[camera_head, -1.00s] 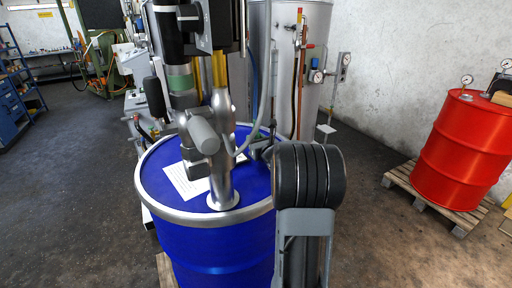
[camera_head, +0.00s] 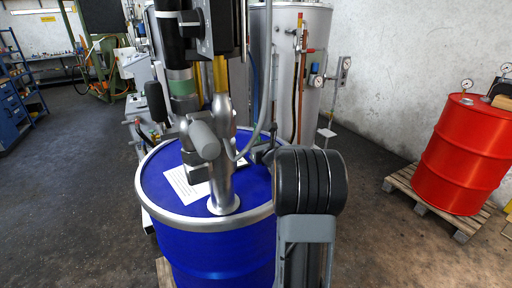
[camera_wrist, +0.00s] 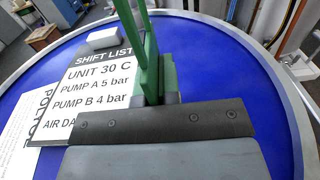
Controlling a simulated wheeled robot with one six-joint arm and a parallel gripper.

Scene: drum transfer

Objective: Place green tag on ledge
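Green upright strips (camera_wrist: 150,50) rise from dark grey mounts in the wrist view. They stand close together and look like the fingers of my gripper (camera_wrist: 140,12). Whether a tag is between them I cannot tell, and no separate green tag is clear in either view. Below my gripper lies a board headed "SHIFT LIST" (camera_wrist: 98,82) with a pale clip, on the blue drum top (camera_wrist: 225,75). In the head view the pump pipe and my arm largely hide this spot. A small pale plate (camera_head: 326,133) juts out by the silver tank and may be the ledge.
A metal pump (camera_head: 222,165) stands upright on the blue drum (camera_head: 215,250). A white printed sheet (camera_head: 186,184) lies on its lid. A silver tank (camera_head: 287,75) with pipes and gauges stands behind. A red drum (camera_head: 465,150) stands on a pallet (camera_head: 425,195) at right. Open floor lies between.

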